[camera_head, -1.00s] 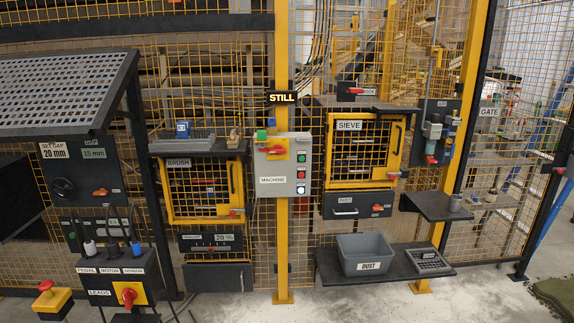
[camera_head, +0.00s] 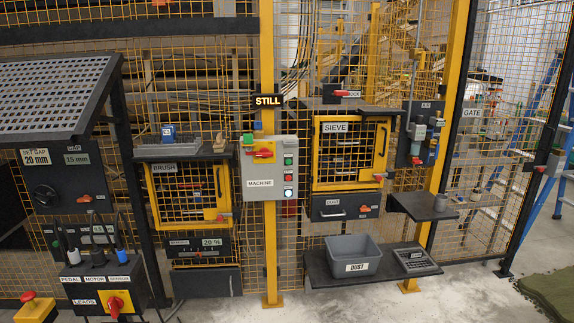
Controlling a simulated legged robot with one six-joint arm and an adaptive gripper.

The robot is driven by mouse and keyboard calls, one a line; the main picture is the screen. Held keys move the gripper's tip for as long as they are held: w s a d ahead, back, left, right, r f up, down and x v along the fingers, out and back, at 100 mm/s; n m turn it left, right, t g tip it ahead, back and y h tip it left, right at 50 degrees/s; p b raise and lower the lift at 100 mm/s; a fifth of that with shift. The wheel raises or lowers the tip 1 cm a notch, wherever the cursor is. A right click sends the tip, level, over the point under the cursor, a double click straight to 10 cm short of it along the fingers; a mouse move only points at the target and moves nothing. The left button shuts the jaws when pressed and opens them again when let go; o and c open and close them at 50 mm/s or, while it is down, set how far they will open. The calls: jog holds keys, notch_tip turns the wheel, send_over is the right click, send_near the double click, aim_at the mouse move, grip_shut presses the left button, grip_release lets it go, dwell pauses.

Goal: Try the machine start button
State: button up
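The grey machine box (camera_head: 270,168), labelled MACHINE, is mounted on the yellow post in the middle of the head view. A red rotary handle on a yellow plate (camera_head: 262,151) sits at its upper left. A column on its right side holds a green button (camera_head: 288,160), a red button (camera_head: 288,176) and lower small pieces, one of them pale. A lit STILL sign (camera_head: 268,101) hangs above the box. My gripper and arm are not in view.
The BRUSH door (camera_head: 187,194) is left of the box and the SIEVE door (camera_head: 349,152) right. A low shelf holds a grey DUST bin (camera_head: 352,257) and a keypad-like device (camera_head: 414,259). Concrete floor lies clear in front.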

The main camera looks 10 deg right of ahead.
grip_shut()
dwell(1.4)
